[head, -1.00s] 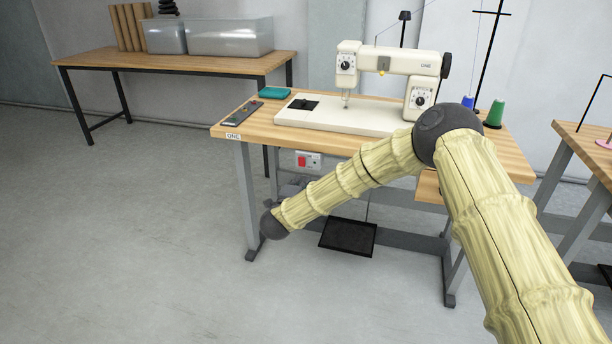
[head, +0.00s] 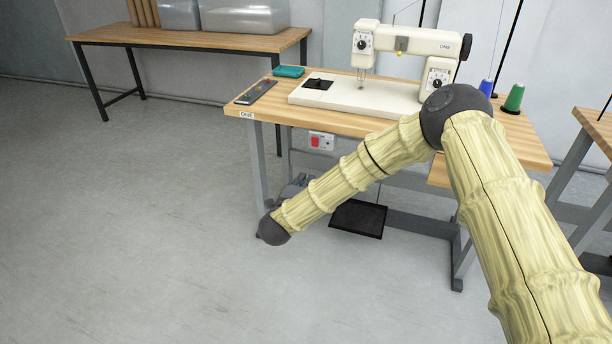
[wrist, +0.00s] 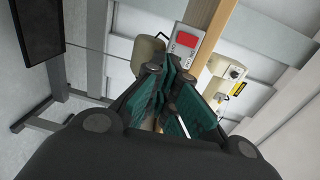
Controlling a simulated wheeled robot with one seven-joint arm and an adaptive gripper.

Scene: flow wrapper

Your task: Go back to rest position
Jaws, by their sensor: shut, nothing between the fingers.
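My arm, in a pale yellow sleeve with dark joints, reaches from the lower right across the front of the sewing table (head: 275,110) in the head view. In the wrist view my gripper (wrist: 178,78) is shut, with nothing seen held between its teal-padded fingers. It points up toward the table's underside, near the red switch box (wrist: 187,41). Whether it touches anything there is unclear. In the head view the fingers cannot be made out clearly. The white sewing machine (head: 410,38) stands upright on the table.
A teal item (head: 289,71) and a dark tray of tools (head: 257,92) lie on the table's left end. Blue and green spools (head: 514,98) stand at right. A black pedal (head: 358,218) lies below. Another table (head: 597,125) stands right. Floor at left is clear.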

